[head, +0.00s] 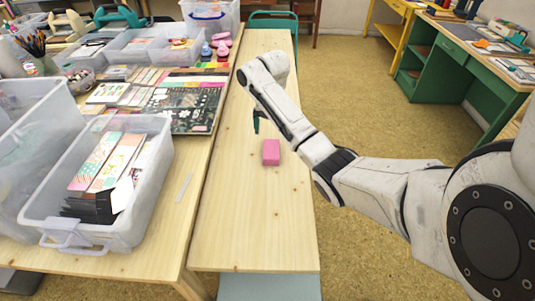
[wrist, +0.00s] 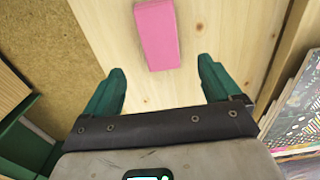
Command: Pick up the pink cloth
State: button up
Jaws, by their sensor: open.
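The pink cloth (head: 271,152) is a small block-like pink piece lying on the bare wooden bench (head: 255,225) in the head view. In the wrist view the pink cloth (wrist: 157,35) lies ahead of the fingertips, roughly midway between them. My gripper (wrist: 162,80) has two green fingers spread wide with nothing between them. In the head view my gripper (head: 256,122) hangs over the bench, just behind and left of the cloth; only part of its fingers shows there.
Left of the bench, a table carries a clear plastic bin (head: 150,190) of papers, a dark patterned sheet (head: 185,108) and pink and blue bottles. The bench around the cloth is clear. A green desk (head: 455,65) stands at the right beyond open floor.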

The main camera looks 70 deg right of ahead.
aim_at(271, 147)
jog(key=shift+f+b, duration=0.3)
jog(key=shift+f, duration=4.1)
jog(key=c, duration=1.1)
